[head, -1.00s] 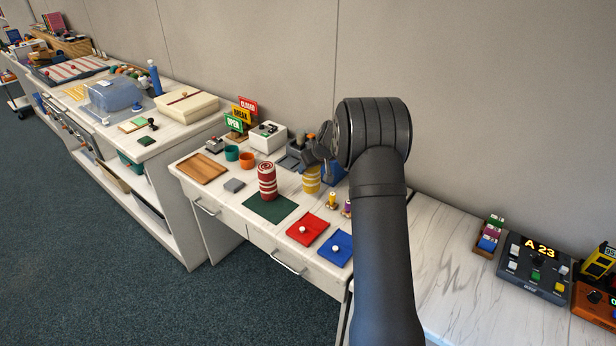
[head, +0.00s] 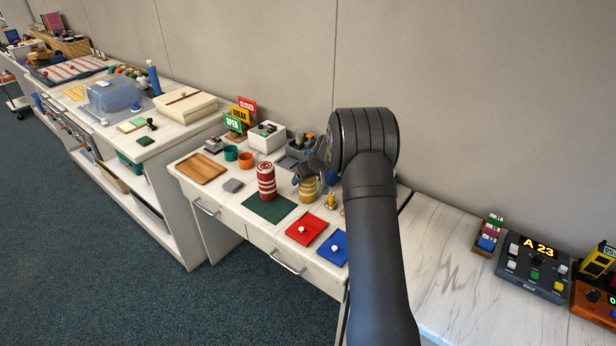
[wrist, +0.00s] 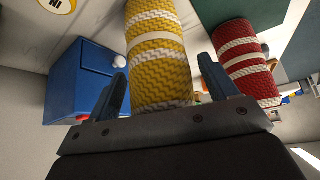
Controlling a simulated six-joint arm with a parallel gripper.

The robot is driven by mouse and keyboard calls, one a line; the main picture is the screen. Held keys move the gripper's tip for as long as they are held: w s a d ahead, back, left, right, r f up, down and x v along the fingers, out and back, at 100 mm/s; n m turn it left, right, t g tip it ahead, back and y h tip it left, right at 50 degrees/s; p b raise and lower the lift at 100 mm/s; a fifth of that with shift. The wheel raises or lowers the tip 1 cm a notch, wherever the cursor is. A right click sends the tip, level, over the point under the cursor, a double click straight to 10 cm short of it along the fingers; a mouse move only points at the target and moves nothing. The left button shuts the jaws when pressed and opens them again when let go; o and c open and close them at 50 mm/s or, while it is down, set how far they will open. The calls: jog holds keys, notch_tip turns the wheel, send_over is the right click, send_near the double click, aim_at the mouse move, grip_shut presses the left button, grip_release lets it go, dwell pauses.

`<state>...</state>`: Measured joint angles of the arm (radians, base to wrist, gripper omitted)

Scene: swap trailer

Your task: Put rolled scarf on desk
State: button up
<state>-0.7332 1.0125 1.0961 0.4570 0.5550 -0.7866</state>
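The yellow-and-white rolled scarf (head: 308,191) is upright at the desk (head: 225,205), just right of the green mat (head: 269,208). My gripper (head: 310,172) is at its upper part. In the wrist view the scarf (wrist: 160,60) lies between my two fingers (wrist: 164,82). The left finger looks against it; a thin gap seems to show at the right finger. I cannot tell if the scarf's base touches the desk. Its top end is hidden by my gripper.
A blue box (wrist: 80,75) is beside my gripper in the wrist view.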

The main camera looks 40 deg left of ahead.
jog(key=v, duration=1.2)
jog(key=shift+r, duration=0.15)
jog(key=x, duration=1.2)
dwell(0.5)
